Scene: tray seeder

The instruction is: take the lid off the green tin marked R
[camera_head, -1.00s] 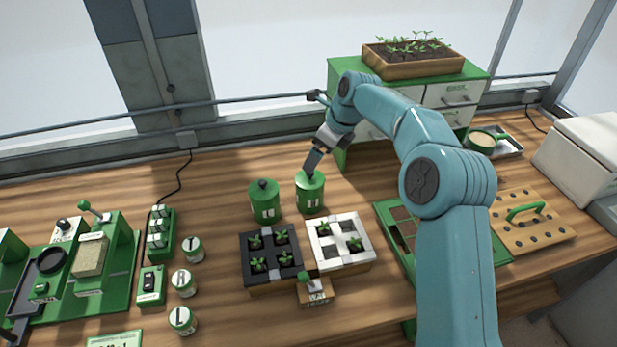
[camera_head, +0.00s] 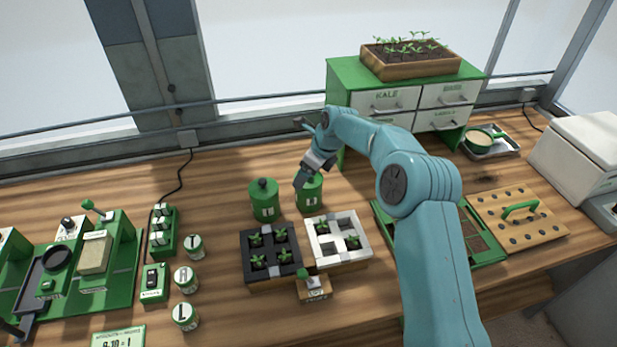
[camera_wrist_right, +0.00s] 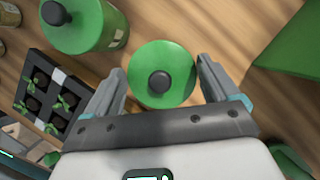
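Two green tins with dark-knobbed lids stand side by side behind the seedling trays. My right gripper (camera_head: 301,182) is at the top of the right tin (camera_head: 311,198), partly hiding it. In the right wrist view this tin's round green lid (camera_wrist_right: 178,66) lies between the fingers of my open gripper (camera_wrist_right: 165,88), a finger on each side and the knob between them. The left tin (camera_head: 264,203) has its lid on and also shows at the wrist view's upper left (camera_wrist_right: 92,28). The letters on both labels are too small to read. My left gripper is not in view.
A black seedling tray (camera_head: 270,262) and a white one (camera_head: 361,246) stand in front of the tins. Small lettered pots, one seemingly marked R (camera_head: 185,279), stand to the left. A green drawer cabinet (camera_head: 343,91) is behind to the right.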

